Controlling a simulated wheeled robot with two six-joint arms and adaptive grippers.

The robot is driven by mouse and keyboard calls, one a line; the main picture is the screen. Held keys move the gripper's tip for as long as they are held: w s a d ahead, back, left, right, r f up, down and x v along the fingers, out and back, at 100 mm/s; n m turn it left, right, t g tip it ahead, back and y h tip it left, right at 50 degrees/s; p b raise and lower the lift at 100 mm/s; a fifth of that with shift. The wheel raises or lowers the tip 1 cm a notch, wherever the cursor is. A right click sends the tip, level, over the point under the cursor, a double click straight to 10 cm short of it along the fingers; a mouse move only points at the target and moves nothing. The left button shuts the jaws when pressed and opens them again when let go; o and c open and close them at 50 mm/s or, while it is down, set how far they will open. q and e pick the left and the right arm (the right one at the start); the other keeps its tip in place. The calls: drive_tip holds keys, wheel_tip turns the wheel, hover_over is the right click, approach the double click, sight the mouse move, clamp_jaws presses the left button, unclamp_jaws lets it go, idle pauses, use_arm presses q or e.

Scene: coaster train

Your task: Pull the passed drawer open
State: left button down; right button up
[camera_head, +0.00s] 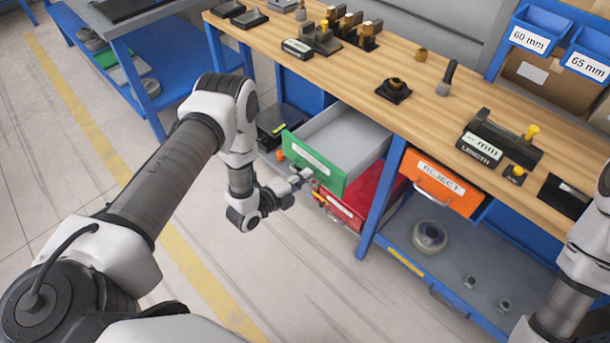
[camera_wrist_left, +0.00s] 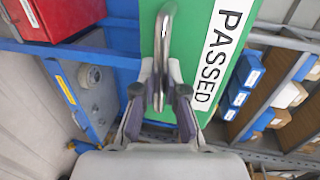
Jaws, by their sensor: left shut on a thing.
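The passed drawer has a green front (camera_head: 313,161) and a grey inside. It stands pulled out from under the workbench and looks empty. In the left wrist view its green front (camera_wrist_left: 188,90) carries a white PASSED label and a metal bar handle (camera_wrist_left: 165,35). My left gripper (camera_head: 303,179) is at the drawer front, and in the left wrist view its fingers (camera_wrist_left: 160,88) are shut on the handle. My right arm shows at the right edge, but its gripper is out of view.
A red drawer (camera_head: 345,208) sits below the green one. An orange REJECT drawer (camera_head: 442,184) is to the right, past a blue table leg (camera_head: 381,203). The wooden worktop (camera_head: 350,80) holds gauges and small parts. The floor in front is clear.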

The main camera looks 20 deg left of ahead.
use_arm(q)
drive_tip(key=c, duration=1.5)
unclamp_jaws()
drive_tip(key=shift+a, duration=0.1)
drive_tip(key=v, duration=1.2)
